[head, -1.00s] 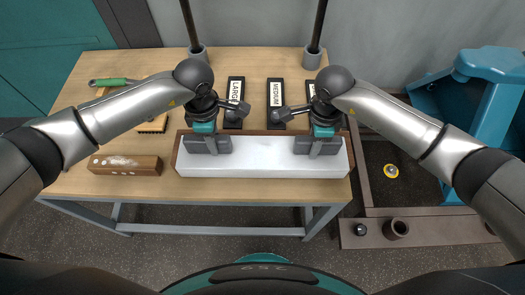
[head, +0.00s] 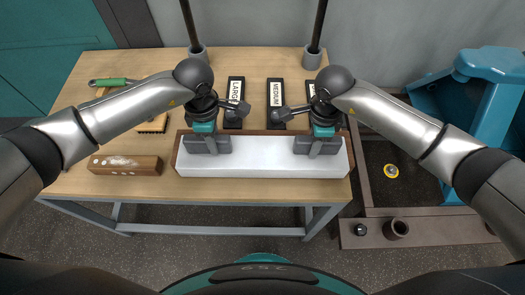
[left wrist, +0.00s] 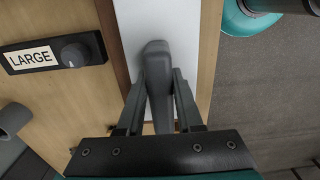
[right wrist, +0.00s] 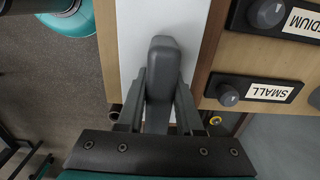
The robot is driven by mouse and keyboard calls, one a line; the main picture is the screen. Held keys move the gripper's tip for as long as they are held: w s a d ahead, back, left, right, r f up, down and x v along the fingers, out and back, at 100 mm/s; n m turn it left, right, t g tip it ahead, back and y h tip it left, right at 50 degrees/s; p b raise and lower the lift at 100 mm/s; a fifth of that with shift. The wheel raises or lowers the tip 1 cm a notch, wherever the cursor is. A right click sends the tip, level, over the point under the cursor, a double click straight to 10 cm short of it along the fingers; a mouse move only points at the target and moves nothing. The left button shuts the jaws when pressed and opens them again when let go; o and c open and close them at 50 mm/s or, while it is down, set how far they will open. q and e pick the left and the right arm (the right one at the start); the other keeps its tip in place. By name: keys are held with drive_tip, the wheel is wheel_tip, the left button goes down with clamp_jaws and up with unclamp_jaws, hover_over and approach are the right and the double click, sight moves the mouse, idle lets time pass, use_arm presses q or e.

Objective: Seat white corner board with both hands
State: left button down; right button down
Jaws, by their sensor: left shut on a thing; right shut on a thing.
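The white corner board (head: 262,164) is a long white piece with a brown wooden edge along its back and ends. It lies lengthwise along the front of the wooden table. My left gripper (head: 208,146) is shut on a grey handle (left wrist: 158,75) near the board's left end. My right gripper (head: 318,147) is shut on a matching grey handle (right wrist: 163,75) near its right end. In both wrist views the handle sits between the fingers, over the white surface (right wrist: 130,40). The board's underside and its contact with the table are hidden.
Black knobbed blocks labelled LARGE (head: 235,92) and MEDIUM (head: 276,95) stand behind the board; one labelled SMALL shows in the right wrist view (right wrist: 255,92). A brown block (head: 124,165) lies left of the board. A green-handled tool (head: 110,82) lies behind my left arm.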

use_arm(q)
drive_tip(key=shift+r, duration=0.25)
use_arm(e)
drive_tip(key=shift+r, duration=0.25)
